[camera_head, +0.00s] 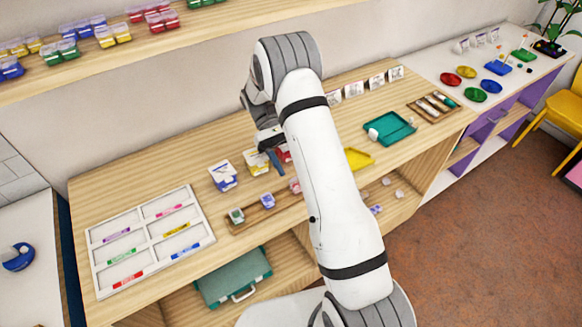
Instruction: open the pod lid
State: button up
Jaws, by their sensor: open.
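My gripper (271,151) hangs over the middle of the wooden counter, partly hidden behind my own white arm. A dark finger points down close to a red item (284,155); I cannot tell whether they touch. A blue-and-white box (223,177) and a yellow-and-white box (256,162) stand to the left of the gripper. Small pod-like pieces, one green (237,215) and one purple (267,201), sit on a wooden tray in front. I cannot tell which item is the pod, or see its lid clearly.
A teal tray (400,134) and yellow tray (360,157) lie right of my arm. An upper shelf (180,45) with small coloured containers runs above. A teal case (232,277) is below.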

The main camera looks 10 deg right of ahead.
jog(key=b+v, duration=0.1)
jog(key=v, duration=0.5)
jog(key=s+d+r+t+y+b, duration=0.1)
jog(key=s+t+b, duration=0.1)
jog(key=t, duration=0.1)
jog(key=s+d+r+t+y+b, duration=0.1)
jog(key=s+t+b, duration=0.2)
jog(key=t, duration=0.1)
jog(key=s+t+y+b, duration=0.1)
jog(key=s+t+b, duration=0.1)
jog(key=s+t, duration=0.1)
jog(key=shift+d+r+y, duration=0.3)
jog(key=shift+d+r, duration=0.1)
jog(key=shift+s+t+b, duration=0.45)
jog(key=shift+t+b, duration=0.1)
jog(key=shift+t, duration=0.25)
jog(key=shift+s+f, duration=0.1)
jog(key=shift+f, duration=0.25)
notch_tip(320, 180, down, 7)
